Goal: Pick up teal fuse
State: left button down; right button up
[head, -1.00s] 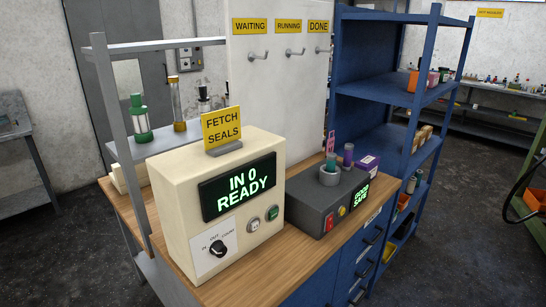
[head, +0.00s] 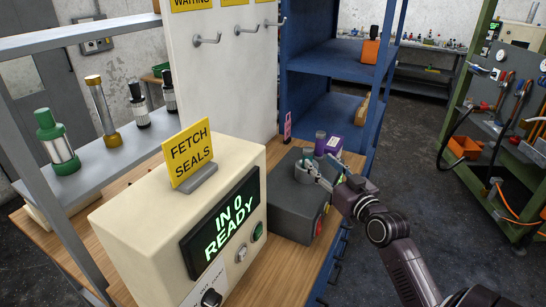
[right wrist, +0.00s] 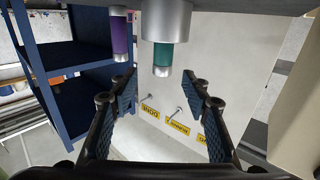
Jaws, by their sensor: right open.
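The teal fuse (head: 308,154) stands upright in a grey round holder (head: 302,172) on top of the dark grey tester box (head: 283,190). In the right wrist view, which looks upside down, the teal fuse (right wrist: 163,56) has a silver end cap and comes out of the grey holder (right wrist: 166,18). My right gripper (head: 315,168) is at the holder in the head view, partly covering it. In the right wrist view my right gripper (right wrist: 162,88) is open, its fingers apart on either side of the fuse's line, with nothing between them. My left gripper is out of view.
The cream machine (head: 140,215) with a "FETCH SEALS" sign (head: 190,153) stands at the left. A blue shelf (head: 325,65) rises behind the bench.

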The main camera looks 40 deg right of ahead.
aim_at(311, 156)
jog(key=shift+w+r, duration=0.3)
jog(key=shift+w, duration=0.1)
jog(key=shift+w+d+p, duration=0.35)
jog(key=shift+w+p, duration=0.2)
jog(key=shift+w, duration=0.35)
jog(key=w, duration=0.2)
jog(key=w+f+p, duration=0.1)
jog(key=w, duration=0.1)
jog(key=shift+w+d+p, duration=0.2)
jog(key=shift+w+p, duration=0.1)
jog(key=shift+w, duration=0.1)
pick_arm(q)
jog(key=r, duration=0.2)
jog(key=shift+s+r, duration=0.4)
pick_arm(e)
jog(key=shift+c, duration=0.4)
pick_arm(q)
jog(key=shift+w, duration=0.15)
pick_arm(e)
grip_shut()
